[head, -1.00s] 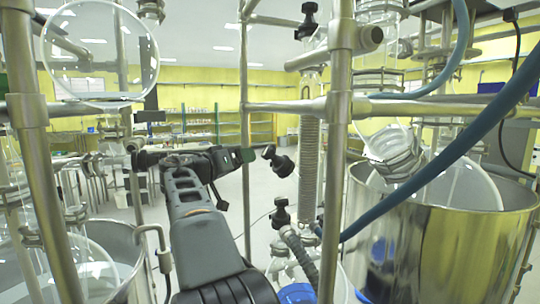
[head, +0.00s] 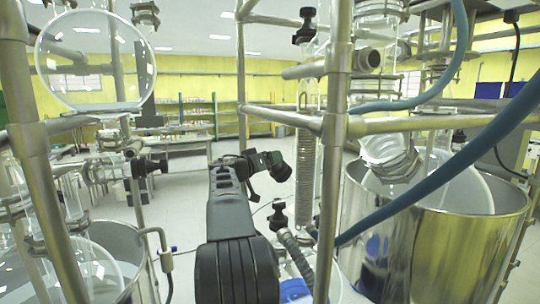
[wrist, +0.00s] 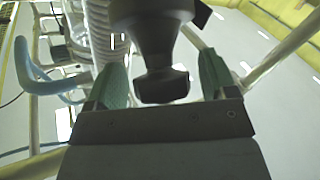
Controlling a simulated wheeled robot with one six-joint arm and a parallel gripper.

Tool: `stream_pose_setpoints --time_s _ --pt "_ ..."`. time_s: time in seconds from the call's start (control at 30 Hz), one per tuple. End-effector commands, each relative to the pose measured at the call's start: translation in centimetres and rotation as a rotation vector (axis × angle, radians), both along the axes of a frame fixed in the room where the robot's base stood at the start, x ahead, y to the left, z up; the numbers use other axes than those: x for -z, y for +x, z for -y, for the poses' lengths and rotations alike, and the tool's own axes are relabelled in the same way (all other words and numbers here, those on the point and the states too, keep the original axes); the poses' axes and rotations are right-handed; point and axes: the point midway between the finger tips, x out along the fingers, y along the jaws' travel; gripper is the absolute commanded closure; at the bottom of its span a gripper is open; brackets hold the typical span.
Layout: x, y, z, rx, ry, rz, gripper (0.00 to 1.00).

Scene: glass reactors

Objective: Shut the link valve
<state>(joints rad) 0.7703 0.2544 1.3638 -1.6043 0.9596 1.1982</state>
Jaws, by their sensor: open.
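In the wrist view my gripper (wrist: 162,80) is open, with one green finger on each side of the dark knob (wrist: 152,35). The knob's flared end lies between the fingers, with visible gaps on both sides. The valve's body behind the knob is mostly hidden.
Another black knob (head: 279,213) stands just below, above a ribbed hose (head: 294,250). A metal post (head: 335,150) and crossbar (head: 285,115) stand close to the right. A blue hose (head: 440,170) crosses in front of the steel vessel (head: 470,250). Open floor lies to the left.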

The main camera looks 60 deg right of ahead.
Motion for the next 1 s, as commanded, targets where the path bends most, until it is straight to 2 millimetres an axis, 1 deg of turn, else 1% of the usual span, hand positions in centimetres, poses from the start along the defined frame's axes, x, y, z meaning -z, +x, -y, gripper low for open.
stream_pose_setpoints --time_s 0.1,0.4,0.47,0.9,0.93,1.0 --pt "-0.07 -0.12 0.48 0.001 0.0 0.0 0.22" --pt "0.01 -0.14 0.6 0.0 0.0 0.0 0.22" --pt "0.01 -0.14 0.6 0.0 0.0 0.0 0.27" --pt "0.0 -0.15 0.58 0.001 0.0 0.0 0.69" --pt "0.0 -0.15 0.58 0.001 0.0 0.0 0.71" --pt "0.08 -0.14 0.6 0.003 -0.002 0.002 0.71"
